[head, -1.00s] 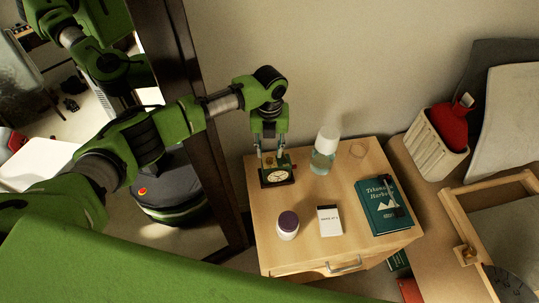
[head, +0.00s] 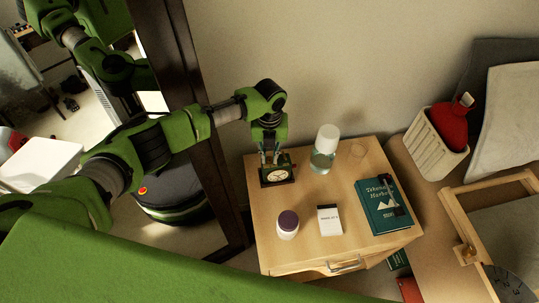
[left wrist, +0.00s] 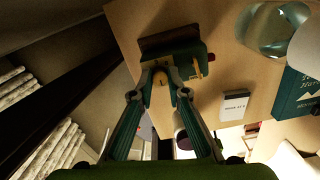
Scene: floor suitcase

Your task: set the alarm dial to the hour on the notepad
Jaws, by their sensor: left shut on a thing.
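The alarm clock (head: 277,176) is a small dark green box with a pale round face on a brown base, standing upright at the back left of the nightstand. My left gripper (head: 270,157) reaches down behind its top. In the left wrist view, the clock (left wrist: 182,44) is at the top. My left fingertips (left wrist: 168,74) are closed together at its back, on the alarm dial, which they largely hide. A brass-coloured part shows just right of them. The white notepad (head: 329,220) lies at the front; it also shows in the left wrist view (left wrist: 235,105). Its hour is too small to read surely. My right gripper is not in view.
The bottle stands close to the clock's right. A dark-framed mirror (head: 190,120) is on the left. A wall is behind.

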